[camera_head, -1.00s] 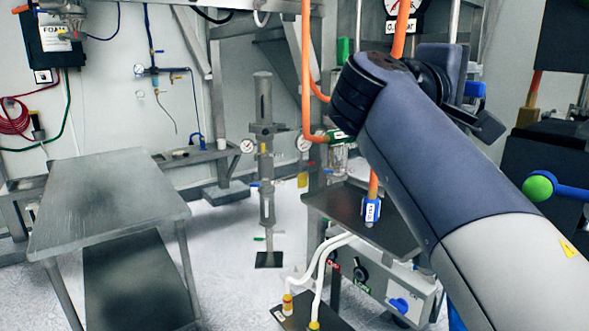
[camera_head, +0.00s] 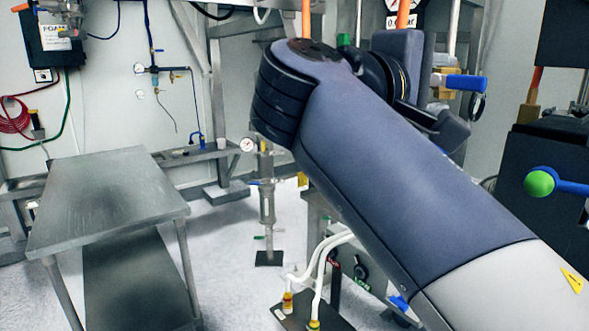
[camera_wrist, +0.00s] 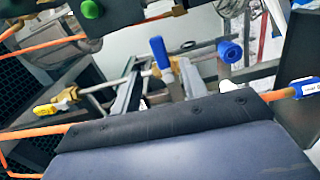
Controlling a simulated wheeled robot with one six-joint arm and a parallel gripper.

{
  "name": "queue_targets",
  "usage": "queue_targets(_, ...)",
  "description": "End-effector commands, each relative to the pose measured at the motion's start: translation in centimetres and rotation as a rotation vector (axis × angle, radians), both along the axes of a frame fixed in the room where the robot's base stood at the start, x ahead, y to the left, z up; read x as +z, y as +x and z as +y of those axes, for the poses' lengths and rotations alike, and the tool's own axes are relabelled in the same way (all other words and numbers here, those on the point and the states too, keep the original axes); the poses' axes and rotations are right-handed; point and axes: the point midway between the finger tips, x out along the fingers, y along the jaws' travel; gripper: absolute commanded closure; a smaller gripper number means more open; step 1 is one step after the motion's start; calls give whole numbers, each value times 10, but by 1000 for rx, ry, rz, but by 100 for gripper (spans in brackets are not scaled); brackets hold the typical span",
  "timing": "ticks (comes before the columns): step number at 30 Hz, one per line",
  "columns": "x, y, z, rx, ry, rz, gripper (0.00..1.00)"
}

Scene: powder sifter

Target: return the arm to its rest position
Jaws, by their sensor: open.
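My arm (camera_head: 400,190) crosses the head view from the lower right corner up to a dark ribbed joint (camera_head: 280,95) near the top middle. Beyond that joint, more of my arm stands upright behind it, with a dark part sticking out to the right. I cannot make out any gripper fingers in the head view. In the wrist view a dark, bolted edge and a blue-grey surface, which seem to be my own, fill the lower part.
A metal table (camera_head: 105,200) stands at the left. A steel post (camera_head: 266,205) stands behind my arm. White hoses (camera_head: 322,265) lead to a low plate. A blue handle with a green knob (camera_head: 540,184) is at the right. Orange pipes (camera_wrist: 40,131) and a blue-handled valve (camera_wrist: 160,52) are near the wrist camera.

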Motion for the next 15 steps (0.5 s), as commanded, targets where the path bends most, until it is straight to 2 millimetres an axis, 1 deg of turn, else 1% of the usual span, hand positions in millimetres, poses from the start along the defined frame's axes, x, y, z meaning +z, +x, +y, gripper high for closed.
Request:
queue_targets(1,0,3,-6,-4,0,0,58)
queue_targets(15,1,36,-51,-5,-1,1,58)
